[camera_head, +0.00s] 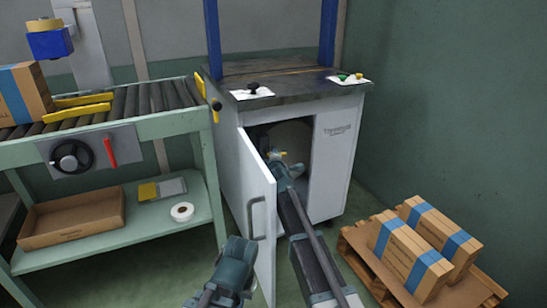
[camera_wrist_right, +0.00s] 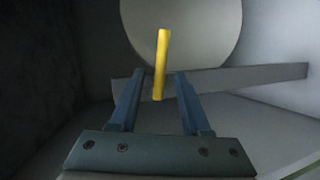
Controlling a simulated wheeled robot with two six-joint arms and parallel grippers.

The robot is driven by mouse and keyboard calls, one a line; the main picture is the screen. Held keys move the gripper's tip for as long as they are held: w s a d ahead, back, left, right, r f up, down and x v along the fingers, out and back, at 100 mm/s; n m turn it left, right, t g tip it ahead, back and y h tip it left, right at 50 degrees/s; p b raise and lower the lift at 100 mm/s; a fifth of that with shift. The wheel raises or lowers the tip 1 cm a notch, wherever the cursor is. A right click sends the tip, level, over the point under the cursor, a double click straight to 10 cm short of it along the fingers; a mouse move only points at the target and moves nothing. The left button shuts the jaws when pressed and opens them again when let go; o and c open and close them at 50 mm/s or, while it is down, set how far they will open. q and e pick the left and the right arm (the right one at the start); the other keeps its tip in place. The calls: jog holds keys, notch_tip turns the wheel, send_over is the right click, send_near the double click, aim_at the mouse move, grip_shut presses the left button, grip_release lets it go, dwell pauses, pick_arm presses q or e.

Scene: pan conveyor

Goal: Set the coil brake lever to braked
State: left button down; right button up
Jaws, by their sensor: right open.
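The yellow coil brake lever (camera_wrist_right: 162,65) stands nearly upright inside the cabinet, in front of a pale round coil (camera_wrist_right: 185,25). In the head view only a small yellow part of it (camera_head: 283,153) shows beside my right gripper. My right gripper (camera_wrist_right: 160,75) is open, with one blue finger on each side of the lever in the wrist view. I cannot tell whether either finger touches it. My left gripper (camera_head: 235,262) is low in the head view, left of the cabinet door; its fingers are not clear.
The white cabinet door (camera_head: 262,215) stands open to the left of my right arm. The cabinet (camera_head: 335,165) has controls on top. A roller conveyor (camera_head: 130,103) is at left. A pallet (camera_head: 375,275) with taped boxes is at right.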

jog(key=p+v, duration=0.1)
jog(key=v, duration=0.6)
jog(key=shift+s+p, duration=0.2)
jog(key=shift+p, duration=0.15)
